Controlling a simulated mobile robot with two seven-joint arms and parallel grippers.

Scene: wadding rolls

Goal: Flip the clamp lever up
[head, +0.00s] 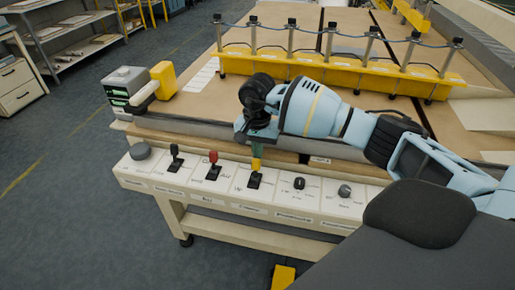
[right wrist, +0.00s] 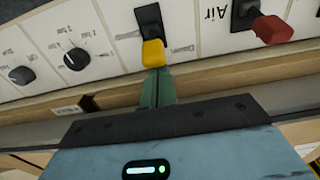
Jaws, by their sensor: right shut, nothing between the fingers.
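The clamp lever is a black toggle with a yellow knob (head: 256,163) on the white control panel (head: 227,184). In the right wrist view the yellow knob (right wrist: 153,53) stands out from its black plate, just beyond my fingertips. I cannot tell for certain whether the lever is up or down. My right gripper (head: 257,150) points down at the knob from the table side. Its green fingers (right wrist: 157,88) are shut with nothing between them. The fingertips are touching or very close to the knob; I cannot tell which. My left gripper is not in view.
A red-knobbed lever (head: 213,165), a black lever (head: 174,153) and rotary knobs (head: 344,191) share the panel. A yellow post-lined rail (head: 340,72) crosses the table behind. A grey box (head: 125,85) and yellow handle (head: 163,80) stand at the left corner. The left floor is open.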

